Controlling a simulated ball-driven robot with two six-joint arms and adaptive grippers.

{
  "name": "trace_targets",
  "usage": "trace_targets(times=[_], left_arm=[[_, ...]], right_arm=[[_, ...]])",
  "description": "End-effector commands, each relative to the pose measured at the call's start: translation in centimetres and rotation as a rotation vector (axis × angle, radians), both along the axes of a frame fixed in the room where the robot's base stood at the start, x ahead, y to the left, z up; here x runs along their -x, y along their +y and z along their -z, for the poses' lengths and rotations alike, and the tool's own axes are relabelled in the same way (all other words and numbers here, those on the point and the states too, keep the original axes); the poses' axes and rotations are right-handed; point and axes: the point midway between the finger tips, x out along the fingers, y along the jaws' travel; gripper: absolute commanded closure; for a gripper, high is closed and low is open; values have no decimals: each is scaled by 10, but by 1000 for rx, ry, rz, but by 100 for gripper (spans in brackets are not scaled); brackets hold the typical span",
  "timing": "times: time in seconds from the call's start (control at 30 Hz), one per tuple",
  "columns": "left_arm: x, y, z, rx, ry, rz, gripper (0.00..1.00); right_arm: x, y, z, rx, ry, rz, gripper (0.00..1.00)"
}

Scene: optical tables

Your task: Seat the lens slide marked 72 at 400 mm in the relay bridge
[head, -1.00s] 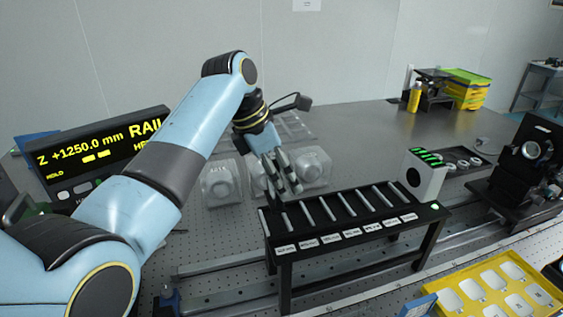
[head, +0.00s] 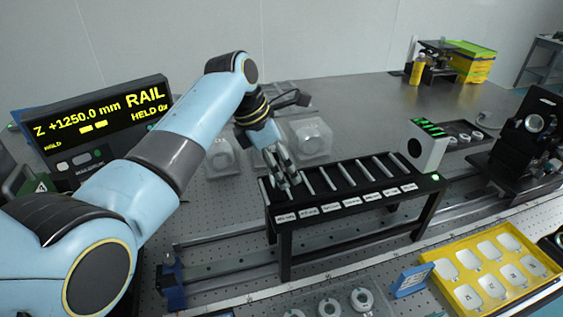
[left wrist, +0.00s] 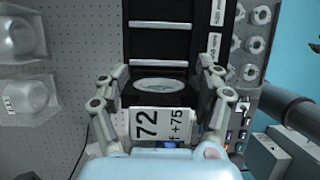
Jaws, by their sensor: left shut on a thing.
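The relay bridge (head: 352,206) is a black slotted stand with several light cross bars and white labels along its front edge. My left gripper (head: 286,182) is over the bridge's left end. In the left wrist view my left gripper (left wrist: 157,108) is shut on the lens slide (left wrist: 160,125), a white plate marked 72 and f+75 with a round lens at its far edge. The black bridge bed (left wrist: 159,47) lies just beyond the slide. I cannot tell whether the slide touches the bridge. My right gripper is not in view.
A white block with green stripes (head: 427,146) stands at the bridge's right end. Clear cases (head: 309,138) sit behind the bridge. A yellow tray (head: 497,270) is at front right, a blue label stand (head: 411,282) beside it. A lit RAIL display (head: 95,122) stands at left.

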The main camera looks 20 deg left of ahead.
Motion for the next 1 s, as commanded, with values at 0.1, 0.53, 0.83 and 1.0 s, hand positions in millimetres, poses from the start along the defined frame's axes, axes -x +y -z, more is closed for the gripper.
trace_targets(times=[0.1, 0.53, 0.83, 1.0], left_arm=[[0, 0, 0, 0, -1, 0, 71], [0, 0, 3, 0, -1, 0, 71], [0, 0, 3, -1, -1, 0, 0], [0, 0, 3, 0, 0, 0, 0]], right_arm=[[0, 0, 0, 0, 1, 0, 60], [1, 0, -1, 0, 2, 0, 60], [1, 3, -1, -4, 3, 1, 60], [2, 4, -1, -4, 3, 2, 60]])
